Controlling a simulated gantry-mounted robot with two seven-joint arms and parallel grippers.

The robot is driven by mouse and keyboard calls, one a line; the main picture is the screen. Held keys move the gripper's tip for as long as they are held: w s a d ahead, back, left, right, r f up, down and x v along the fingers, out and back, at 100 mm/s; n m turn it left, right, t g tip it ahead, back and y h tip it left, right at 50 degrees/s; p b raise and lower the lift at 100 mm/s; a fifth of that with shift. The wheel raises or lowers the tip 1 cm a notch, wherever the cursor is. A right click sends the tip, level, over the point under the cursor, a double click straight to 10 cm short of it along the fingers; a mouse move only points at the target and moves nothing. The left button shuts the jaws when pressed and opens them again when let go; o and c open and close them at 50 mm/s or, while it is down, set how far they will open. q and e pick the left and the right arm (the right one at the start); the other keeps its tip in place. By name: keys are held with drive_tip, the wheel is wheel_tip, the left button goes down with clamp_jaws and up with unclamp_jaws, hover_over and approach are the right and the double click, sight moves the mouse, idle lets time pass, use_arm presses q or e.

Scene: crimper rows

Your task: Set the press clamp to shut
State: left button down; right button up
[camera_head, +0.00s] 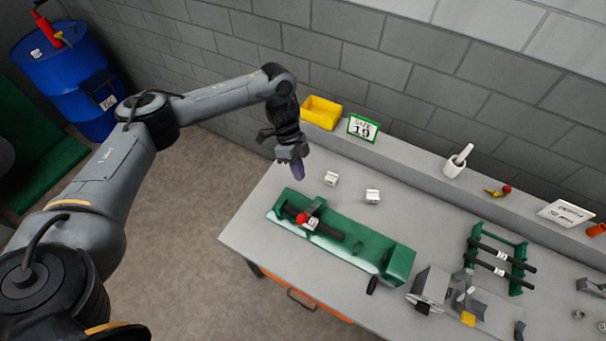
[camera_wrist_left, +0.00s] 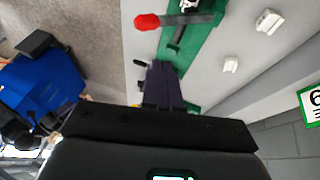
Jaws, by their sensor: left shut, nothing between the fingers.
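The press clamp is a long green fixture (camera_head: 350,250) on the grey table, with a dark lever ending in a red knob (camera_head: 302,218). In the left wrist view the red knob (camera_wrist_left: 147,22) and dark lever show at the top, over the green base (camera_wrist_left: 208,48). My left gripper (camera_head: 298,172) hangs above the table's left end, behind the clamp in the head view. Its purple-grey fingers (camera_wrist_left: 160,82) are together and empty, apart from the knob. I cannot tell whether the clamp is open or shut. My right gripper is not seen.
Two small white blocks (camera_head: 331,178) (camera_head: 373,196) lie behind the clamp. A yellow bin (camera_head: 321,112), a green-framed sign (camera_head: 363,128) and a white mortar (camera_head: 457,163) stand on the back ledge. A green rack with dark bars (camera_head: 498,258) and a grey device (camera_head: 462,297) are at right.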

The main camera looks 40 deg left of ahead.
use_arm(q)
drive_tip(key=p, duration=0.3)
hover_over(305, 214)
drive_tip(key=a, duration=0.2)
wheel_tip(305, 214, down, 9)
drive_tip(key=shift+p+x, duration=0.45)
drive_tip(key=shift+x, duration=0.45)
drive_tip(key=shift+w+a+f, duration=0.1)
drive_tip(key=shift+w, duration=0.05)
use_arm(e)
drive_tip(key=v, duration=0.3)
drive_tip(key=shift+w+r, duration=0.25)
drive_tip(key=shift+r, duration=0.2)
use_arm(q)
drive_tip(key=shift+w+f, duration=0.1)
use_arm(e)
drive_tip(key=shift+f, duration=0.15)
